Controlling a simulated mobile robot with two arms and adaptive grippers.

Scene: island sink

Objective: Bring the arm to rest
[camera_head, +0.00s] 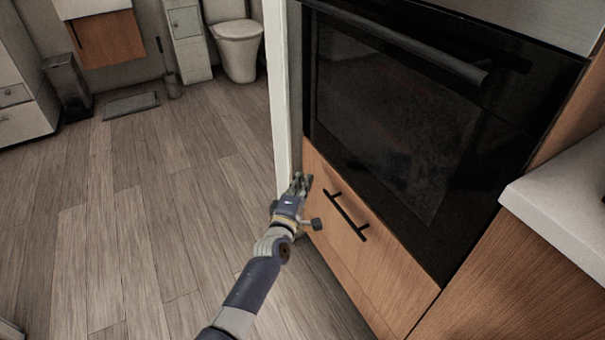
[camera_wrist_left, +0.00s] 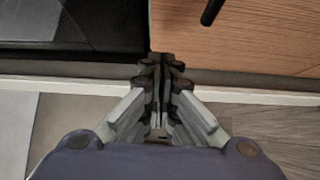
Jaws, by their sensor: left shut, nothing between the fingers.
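My left arm reaches in from the bottom of the head view. Its gripper (camera_head: 301,180) is in front of the left end of the wooden drawer front, near the white wall edge. In the left wrist view the gripper (camera_wrist_left: 158,65) has its fingers together with nothing between them. The black drawer handle (camera_head: 346,215) is to the right of the gripper, apart from it. Part of a dark handle also shows at the top of the left wrist view (camera_wrist_left: 211,10). My right gripper is not in view.
A black oven (camera_head: 395,120) is above the wooden drawer (camera_head: 375,265). A white countertop (camera_head: 565,205) juts in at the right. A white wall edge (camera_head: 277,90) stands left of the oven. The wood floor (camera_head: 150,220) at left is clear; a toilet (camera_head: 237,45) and bin (camera_head: 68,85) are far back.

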